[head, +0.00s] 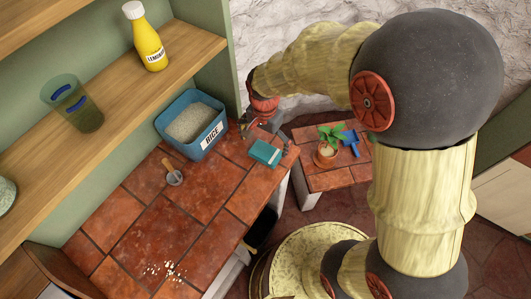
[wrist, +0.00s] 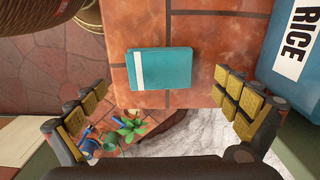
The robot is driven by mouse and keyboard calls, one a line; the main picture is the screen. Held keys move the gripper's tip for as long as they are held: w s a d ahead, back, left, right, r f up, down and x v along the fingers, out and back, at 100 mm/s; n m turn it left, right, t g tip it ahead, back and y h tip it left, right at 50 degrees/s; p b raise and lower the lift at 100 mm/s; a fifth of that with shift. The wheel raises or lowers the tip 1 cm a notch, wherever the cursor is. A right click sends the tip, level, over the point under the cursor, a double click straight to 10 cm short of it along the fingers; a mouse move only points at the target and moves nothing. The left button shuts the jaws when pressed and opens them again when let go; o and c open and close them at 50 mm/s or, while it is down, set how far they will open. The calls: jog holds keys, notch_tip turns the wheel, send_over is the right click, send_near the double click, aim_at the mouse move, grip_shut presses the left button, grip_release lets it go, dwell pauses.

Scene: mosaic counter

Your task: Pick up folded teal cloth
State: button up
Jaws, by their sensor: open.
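The folded teal cloth (head: 265,153) lies flat on the tiled counter near its far right end, beside the rice bin. It has a white stripe along one edge. In the wrist view the cloth (wrist: 160,68) lies just beyond my fingertips, roughly centred between them. My gripper (wrist: 165,98) is open and empty, with its yellow-padded fingers spread wide on either side of the cloth and not touching it. In the head view my gripper (head: 268,132) is small and partly hidden by my wrist, close to the cloth.
The blue rice bin (head: 192,125) stands left of the cloth; in the wrist view the bin (wrist: 298,70) is at right. A metal scoop (head: 173,176) and white grains (head: 163,270) lie on the counter. A potted plant (head: 326,150) and blue object (head: 350,141) stand beyond a gap.

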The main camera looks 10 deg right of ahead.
aim_at(266, 152)
jog(key=f, duration=0.1)
jog(key=f+b, duration=0.1)
jog(key=f, duration=0.3)
jog(key=shift+w+d, duration=0.2)
jog(key=shift+w, duration=0.05)
jog(key=shift+r, duration=0.1)
jog(key=shift+c, duration=0.4)
jog(key=c, duration=1)
